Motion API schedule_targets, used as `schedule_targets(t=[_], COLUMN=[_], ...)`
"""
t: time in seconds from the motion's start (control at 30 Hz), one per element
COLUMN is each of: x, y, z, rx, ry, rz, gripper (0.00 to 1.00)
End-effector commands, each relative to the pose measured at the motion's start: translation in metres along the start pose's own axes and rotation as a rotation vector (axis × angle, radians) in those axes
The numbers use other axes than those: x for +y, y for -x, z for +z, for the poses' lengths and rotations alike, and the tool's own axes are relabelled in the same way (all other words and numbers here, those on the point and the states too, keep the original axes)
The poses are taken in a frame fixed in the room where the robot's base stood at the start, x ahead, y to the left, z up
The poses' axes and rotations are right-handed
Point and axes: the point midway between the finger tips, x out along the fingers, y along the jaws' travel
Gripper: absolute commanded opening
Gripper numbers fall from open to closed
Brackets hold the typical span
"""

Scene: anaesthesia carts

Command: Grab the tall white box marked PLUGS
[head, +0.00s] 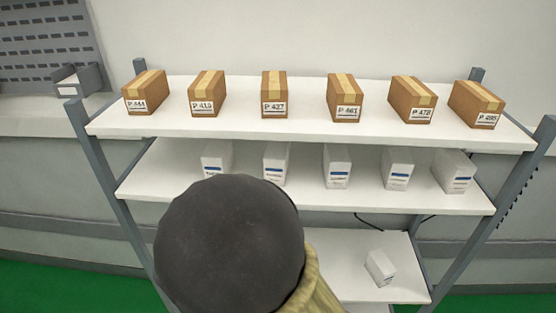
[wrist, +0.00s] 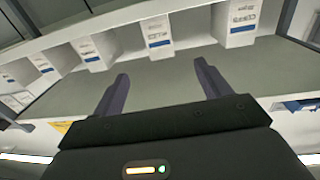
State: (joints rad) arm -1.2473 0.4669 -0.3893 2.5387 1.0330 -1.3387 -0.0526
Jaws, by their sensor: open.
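Several white boxes with blue stripes stand in a row on the middle shelf (head: 140,190) in the head view. Among them are a left one (head: 216,155), a middle one (head: 337,178) and a right one (head: 455,172). Their print is too small to read, so I cannot tell which is marked PLUGS. My gripper (wrist: 161,72) is open and empty in the wrist view. One white box (wrist: 157,36) shows beyond the gap between its fingers, apart from them. Another box (wrist: 238,22) is to the right. My gripper is hidden in the head view.
Several brown cartons (head: 274,95) stand on the top shelf (head: 310,122). A small white box (head: 380,267) is on the lower shelf (head: 345,250). Grey posts (head: 105,165) flank the rack. My arm covers part of the middle and lower shelves.

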Motion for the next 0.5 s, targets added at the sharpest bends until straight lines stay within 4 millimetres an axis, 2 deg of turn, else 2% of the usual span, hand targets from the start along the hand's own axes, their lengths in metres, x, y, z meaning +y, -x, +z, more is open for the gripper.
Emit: schedule_targets(t=[0.5], x=[0.002], y=[-0.089], z=[-0.004], rx=[0.000], ry=[0.003], rz=[0.004], gripper=[0.76])
